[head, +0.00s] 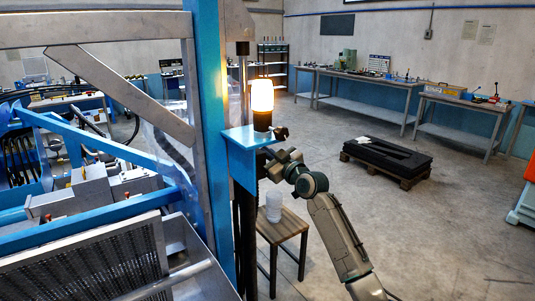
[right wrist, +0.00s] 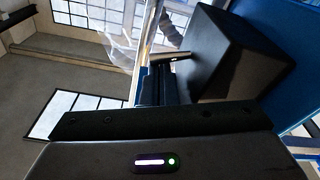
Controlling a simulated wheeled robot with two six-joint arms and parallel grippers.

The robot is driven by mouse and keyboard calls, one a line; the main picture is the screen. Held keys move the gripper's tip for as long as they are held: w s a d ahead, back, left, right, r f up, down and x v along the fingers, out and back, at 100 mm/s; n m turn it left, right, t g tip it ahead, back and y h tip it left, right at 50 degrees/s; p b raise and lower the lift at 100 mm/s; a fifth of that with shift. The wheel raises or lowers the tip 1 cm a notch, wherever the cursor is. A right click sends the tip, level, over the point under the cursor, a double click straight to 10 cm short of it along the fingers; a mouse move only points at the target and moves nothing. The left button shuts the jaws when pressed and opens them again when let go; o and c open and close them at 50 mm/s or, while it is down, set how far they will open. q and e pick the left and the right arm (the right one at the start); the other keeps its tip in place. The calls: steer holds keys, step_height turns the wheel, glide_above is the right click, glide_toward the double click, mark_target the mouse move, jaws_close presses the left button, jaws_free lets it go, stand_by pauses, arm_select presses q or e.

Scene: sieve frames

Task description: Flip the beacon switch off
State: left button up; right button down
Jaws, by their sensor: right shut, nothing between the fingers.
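The beacon (head: 262,96) glows bright white-orange on a dark base on top of a blue bracket box (head: 240,138). A small black fitting (head: 281,134) sticks out at the box's right side; I cannot tell if it is the switch. My right gripper (head: 268,160) is shut and empty, close to the right side of the blue box, just below that fitting. In the right wrist view a dark box (right wrist: 235,55) stands against a blue panel, with a short lever-like part (right wrist: 170,57) at its left. Contact cannot be told. My left gripper is out of view.
A wooden stool (head: 283,226) with a whitish object (head: 273,207) stands below my right gripper. A blue post (head: 211,120) and machine frame fill the left. A pallet with black slabs (head: 388,155) lies farther right; the floor between is clear.

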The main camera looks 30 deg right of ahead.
steer(key=shift+d+f+m, duration=0.1)
steer(key=shift+f+m, duration=0.05)
steer(key=shift+m, duration=0.65)
steer(key=m, duration=0.2)
steer(key=f+m+h+p, duration=0.1)
steer(key=m+p, duration=0.1)
steer(key=m, duration=0.1)
steer(key=shift+d+f+m+h, duration=0.2)
steer(key=shift+d+m+h, duration=0.1)
steer(key=shift+d+h, duration=0.1)
